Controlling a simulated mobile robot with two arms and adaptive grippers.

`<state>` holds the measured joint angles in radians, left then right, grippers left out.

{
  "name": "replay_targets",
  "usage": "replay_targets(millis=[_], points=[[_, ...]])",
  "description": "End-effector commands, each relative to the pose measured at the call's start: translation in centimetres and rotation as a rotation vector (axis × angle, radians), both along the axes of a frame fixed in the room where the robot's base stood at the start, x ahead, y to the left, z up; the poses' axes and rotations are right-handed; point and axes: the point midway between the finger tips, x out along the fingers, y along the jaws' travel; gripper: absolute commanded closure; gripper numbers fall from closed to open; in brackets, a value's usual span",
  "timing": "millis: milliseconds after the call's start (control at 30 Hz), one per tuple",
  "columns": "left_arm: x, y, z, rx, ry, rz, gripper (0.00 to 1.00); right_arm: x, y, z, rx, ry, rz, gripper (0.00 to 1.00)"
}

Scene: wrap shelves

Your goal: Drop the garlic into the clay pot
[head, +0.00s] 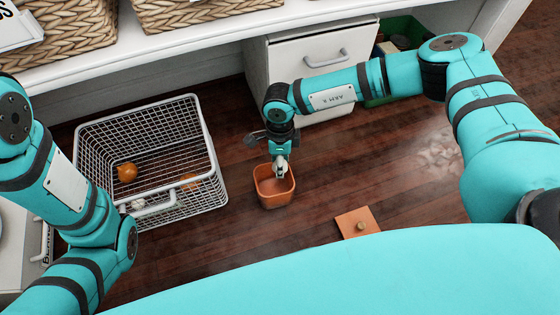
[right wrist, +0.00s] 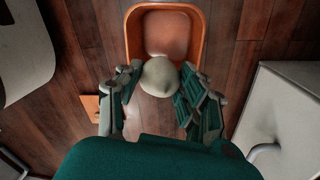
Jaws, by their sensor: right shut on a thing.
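The orange-brown clay pot (head: 265,201) stands open on the wooden floor in the head view, and its inside shows in the right wrist view (right wrist: 166,34). My right gripper (head: 281,170) points down at the pot's mouth. In the right wrist view my right gripper (right wrist: 158,92) is shut on the pale, round garlic (right wrist: 160,76), with a finger on each side. The garlic overlaps the near part of the pot's opening in that view. In the head view the fingers mostly hide the garlic. My left arm is at the left, its gripper out of view.
A white wire basket (head: 208,140) with oranges (head: 127,172) and pale items stands left of the pot. A square orange lid (head: 358,222) with a knob lies on the floor to the right. A white drawer cabinet (head: 310,65) stands behind. Floor around the pot is clear.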

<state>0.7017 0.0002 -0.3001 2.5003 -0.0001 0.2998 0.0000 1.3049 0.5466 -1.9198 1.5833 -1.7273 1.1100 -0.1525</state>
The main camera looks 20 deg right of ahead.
Motion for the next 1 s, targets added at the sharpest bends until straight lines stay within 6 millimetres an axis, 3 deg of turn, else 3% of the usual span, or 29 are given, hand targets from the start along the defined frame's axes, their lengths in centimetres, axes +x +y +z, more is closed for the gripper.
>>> replay_targets(millis=[167, 200, 367, 733, 1000], points=[[0.0, 0.0, 0.1, 0.0, 0.0, 0.0, 0.56, 0.0, 0.0, 0.1, 0.0, 0.0, 0.0, 0.91], [0.0, 0.0, 0.1, 0.0, 0.0, 0.0, 0.56, 0.0, 0.0, 0.1, 0.0, 0.0, 0.0, 0.57], [0.0, 0.0, 0.0, 0.0, -0.001, 0.0, 0.56, 0.0, 0.0, 0.1, 0.0, 0.0, 0.0, 0.36], [0.1, 0.0, 0.0, -0.001, 0.004, 0.0, 0.56, 0.1, 0.0, 0.7, 0.001, -0.001, 0.0, 0.35], [0.1, 0.0, 0.0, 0.0, 0.002, 0.0, 0.56, 0.6, -0.2, 5.7, 0.002, -0.003, 0.0, 0.35]])
